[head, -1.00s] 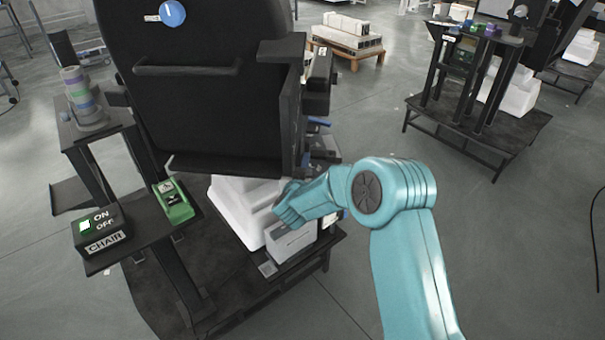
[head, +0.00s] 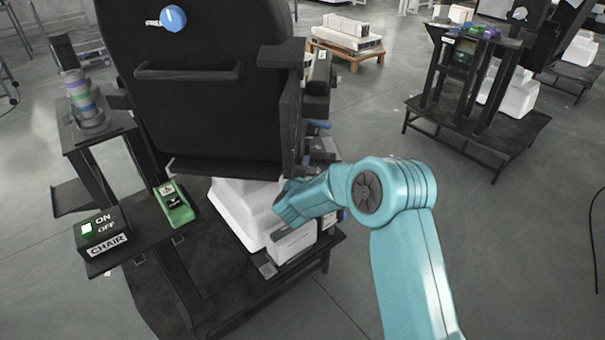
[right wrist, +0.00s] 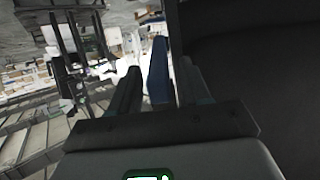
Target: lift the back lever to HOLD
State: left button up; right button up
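A blue lever-like part (right wrist: 158,72) shows in the right wrist view between the two fingers of my right gripper (right wrist: 156,88). The fingers are apart, with a gap on the left side of the blue part; touching on the right side cannot be told. In the head view a small blue part (head: 319,125) sticks out at the chair's right side; I cannot tell whether it is the same part. My teal right arm reaches to the chair's lower right, and its gripper is hidden there. No HOLD label is readable. My left gripper is not in view.
The black chair (head: 205,90) with a blue dial (head: 173,18) stands over white housing (head: 245,210). At left are a CHAIR ON/OFF box (head: 103,235), a green device (head: 174,203) and stacked rings (head: 82,95). Another stand (head: 475,120) is at right; open floor lies between.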

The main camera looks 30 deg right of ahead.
jog(key=shift+f, duration=0.1)
jog(key=s+a, duration=0.8)
jog(key=s, duration=0.2)
jog(key=shift+a+r+b, duration=0.25)
jog(key=shift+a+b, duration=0.05)
jog(key=shift+b, duration=0.15)
